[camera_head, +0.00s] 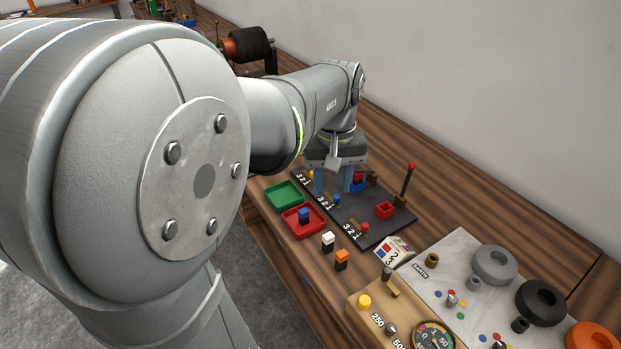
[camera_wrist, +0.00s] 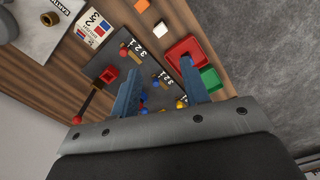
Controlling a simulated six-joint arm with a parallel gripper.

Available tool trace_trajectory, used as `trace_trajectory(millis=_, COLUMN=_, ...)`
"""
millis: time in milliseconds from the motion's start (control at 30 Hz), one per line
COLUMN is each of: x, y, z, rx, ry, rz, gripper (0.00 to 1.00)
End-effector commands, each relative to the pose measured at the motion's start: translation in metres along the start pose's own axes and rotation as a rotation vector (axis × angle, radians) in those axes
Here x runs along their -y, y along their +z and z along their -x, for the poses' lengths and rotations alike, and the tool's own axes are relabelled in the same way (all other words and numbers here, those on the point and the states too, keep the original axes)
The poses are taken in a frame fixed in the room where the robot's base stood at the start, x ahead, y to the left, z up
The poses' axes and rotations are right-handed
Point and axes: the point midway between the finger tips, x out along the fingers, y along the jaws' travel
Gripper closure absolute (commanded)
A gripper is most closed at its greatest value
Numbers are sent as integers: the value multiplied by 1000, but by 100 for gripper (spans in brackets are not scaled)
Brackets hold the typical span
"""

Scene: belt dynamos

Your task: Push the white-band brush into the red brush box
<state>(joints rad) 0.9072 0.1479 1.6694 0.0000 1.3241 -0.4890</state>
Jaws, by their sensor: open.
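The white-band brush (camera_head: 328,238), a small dark block with a white top, stands on the wooden bench in front of the black board. It also shows in the wrist view (camera_wrist: 160,30). The red brush box (camera_head: 384,210) is a small open box on the right part of the board, and shows in the wrist view (camera_wrist: 109,74). My gripper (camera_head: 333,188) is above the board's far part, its blue fingers apart; in the wrist view (camera_wrist: 160,75) nothing shows gripped. It is apart from the white-band brush. The blue brush box is partly hidden behind a finger.
An orange-band brush (camera_head: 341,256) stands beside the white one. A red tray (camera_head: 290,228) holds a blue-topped block, with a green tray (camera_head: 284,196) behind it. A red-knobbed lever (camera_head: 407,182) rises from the board. A gauge (camera_head: 432,335) and grey panel stand at right.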

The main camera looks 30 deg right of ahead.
Motion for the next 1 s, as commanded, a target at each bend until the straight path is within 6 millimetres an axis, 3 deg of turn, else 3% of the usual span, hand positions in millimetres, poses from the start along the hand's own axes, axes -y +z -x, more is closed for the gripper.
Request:
trace_trajectory(millis=300, x=1, y=0, z=-2, rx=0, ry=0, rz=-660, gripper=58)
trace_trajectory(millis=500, x=1, y=1, z=-3, rx=0, ry=0, rz=-990, gripper=58)
trace_trajectory(millis=767, x=1, y=1, z=-6, rx=2, ry=0, rz=-1142, gripper=58)
trace_trajectory(millis=1000, x=2, y=2, z=-38, rx=5, ry=0, rz=-1143, gripper=58)
